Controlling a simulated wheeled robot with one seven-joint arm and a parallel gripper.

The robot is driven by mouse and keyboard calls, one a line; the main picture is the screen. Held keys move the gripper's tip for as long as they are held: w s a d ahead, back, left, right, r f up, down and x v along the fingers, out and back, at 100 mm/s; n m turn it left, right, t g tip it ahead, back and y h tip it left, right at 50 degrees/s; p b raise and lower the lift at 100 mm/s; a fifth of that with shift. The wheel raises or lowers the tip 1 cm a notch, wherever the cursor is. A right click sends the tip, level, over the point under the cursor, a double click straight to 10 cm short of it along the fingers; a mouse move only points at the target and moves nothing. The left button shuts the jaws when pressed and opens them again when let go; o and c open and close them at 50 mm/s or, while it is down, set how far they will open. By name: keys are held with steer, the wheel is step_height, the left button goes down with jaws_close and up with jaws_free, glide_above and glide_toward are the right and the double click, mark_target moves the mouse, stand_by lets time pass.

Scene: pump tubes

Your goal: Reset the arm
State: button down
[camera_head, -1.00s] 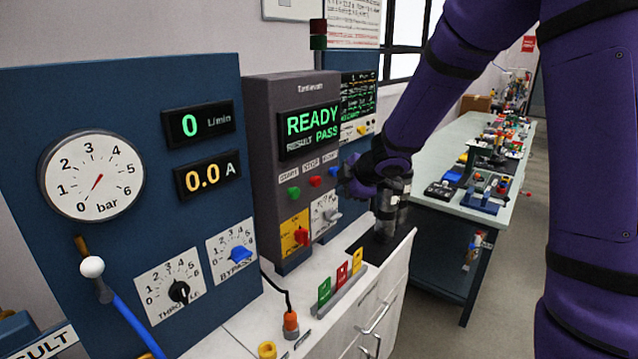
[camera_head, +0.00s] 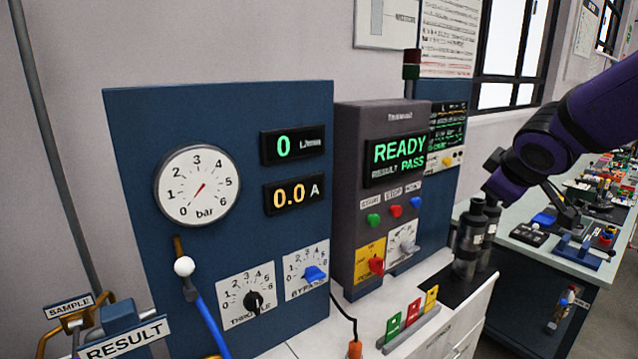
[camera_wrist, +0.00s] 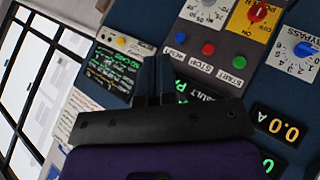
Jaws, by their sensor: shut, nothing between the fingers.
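My gripper (camera_wrist: 153,78) shows in the wrist view as two dark fingers close together on a wide black palm, shut and empty. Behind the fingers lies the grey test console, seen upside down and tilted. In the head view my purple arm reaches in from the right edge, and its end is beside the console, above and behind two dark cylinders (camera_head: 468,240). The fingertips cannot be made out there. The cylinders stand upright on a black mat on the counter. The console (camera_head: 375,225) reads READY and RESULT PASS.
The blue panel (camera_head: 140,250) has a gauge near zero and displays of 0 L/min and 0.0 A. Red, yellow and green tags (camera_head: 413,312) stand in a holder on the white counter. A cluttered bench (camera_head: 525,262) is behind at the right.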

steer(key=s+a+m+g+y, duration=0.1)
steer(key=s+m, duration=0.3)
steer(key=s, duration=0.8)
steer(key=s+a+r+m+g+y, duration=0.1)
steer(key=s+a+m+g, duration=0.1)
steer(key=s, duration=0.9)
steer(key=shift+s+r+m+g, duration=0.3)
steer(key=shift+s+m+g, duration=0.15)
steer(key=shift+m, duration=0.45)
steer(key=shift+w, duration=0.1)
